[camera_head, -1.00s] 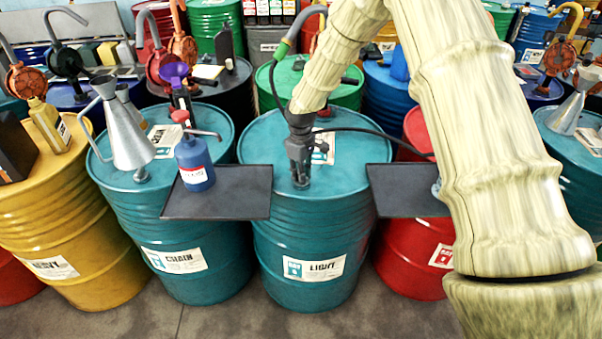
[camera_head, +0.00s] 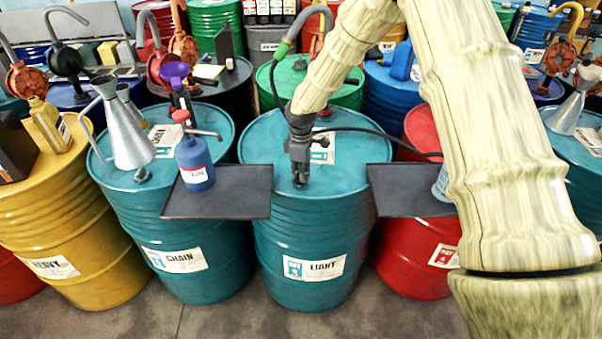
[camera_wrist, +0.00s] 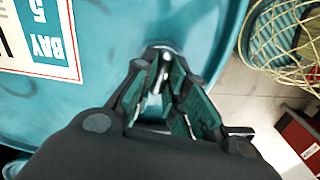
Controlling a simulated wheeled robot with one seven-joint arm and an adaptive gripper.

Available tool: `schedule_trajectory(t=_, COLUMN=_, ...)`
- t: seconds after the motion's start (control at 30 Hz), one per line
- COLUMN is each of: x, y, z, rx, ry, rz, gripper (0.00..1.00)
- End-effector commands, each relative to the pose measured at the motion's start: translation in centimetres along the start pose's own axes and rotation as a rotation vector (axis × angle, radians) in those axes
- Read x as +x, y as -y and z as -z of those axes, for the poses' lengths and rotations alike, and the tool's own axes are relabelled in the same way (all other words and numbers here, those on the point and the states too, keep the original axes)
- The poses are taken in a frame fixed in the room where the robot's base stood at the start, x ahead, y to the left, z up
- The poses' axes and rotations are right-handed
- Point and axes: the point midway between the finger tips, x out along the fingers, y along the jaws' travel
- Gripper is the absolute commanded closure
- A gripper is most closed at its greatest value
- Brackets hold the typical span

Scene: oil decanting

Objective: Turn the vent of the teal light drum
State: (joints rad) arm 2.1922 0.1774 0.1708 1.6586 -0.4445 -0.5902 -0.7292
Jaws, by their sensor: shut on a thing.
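The teal light drum (camera_head: 315,240) stands upright in the middle of the head view, with a "LIGHT" label on its front. My gripper (camera_head: 300,183) points down at the front part of the drum's lid. In the wrist view my gripper (camera_wrist: 160,85) is shut on the small metal vent (camera_wrist: 155,103) at the lid, which shows between the fingers. In the head view the fingers hide the vent. The drum's teal lid (camera_wrist: 110,110) and a white "BAY 5" label (camera_wrist: 45,35) also show in the wrist view.
A dark tray (camera_head: 235,205) at left bears a blue bottle (camera_head: 195,165); another dark tray (camera_head: 400,200) is at right. The chain drum (camera_head: 190,230) stands left, with a metal funnel can (camera_head: 130,140) on top. A red drum (camera_head: 410,260) stands right.

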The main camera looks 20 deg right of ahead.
Motion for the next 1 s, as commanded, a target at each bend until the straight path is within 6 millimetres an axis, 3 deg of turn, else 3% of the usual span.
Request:
schedule_trajectory(t=0.13, x=-0.1, y=-0.1, z=0.0, rx=-0.001, ry=0.000, rz=-0.003, gripper=1.00)
schedule_trajectory(t=0.17, x=-0.1, y=-0.1, z=0.0, rx=-0.001, ry=0.000, rz=-0.003, gripper=0.84)
schedule_trajectory(t=0.2, x=-0.1, y=-0.1, z=0.0, rx=0.000, ry=0.000, rz=-0.002, gripper=0.77)
schedule_trajectory(t=0.3, x=-0.1, y=-0.1, z=0.0, rx=0.000, ry=0.000, rz=-0.002, gripper=0.64)
schedule_trajectory(t=0.67, x=-0.4, y=-0.1, z=0.0, rx=0.001, ry=0.000, rz=-0.001, gripper=0.64)
schedule_trajectory(t=0.83, x=-2.4, y=-0.1, z=0.0, rx=0.001, ry=-0.002, rz=-0.003, gripper=0.64)
schedule_trajectory(t=1.0, x=-5.5, y=-0.1, z=0.0, rx=0.002, ry=-0.003, rz=-0.003, gripper=0.64)
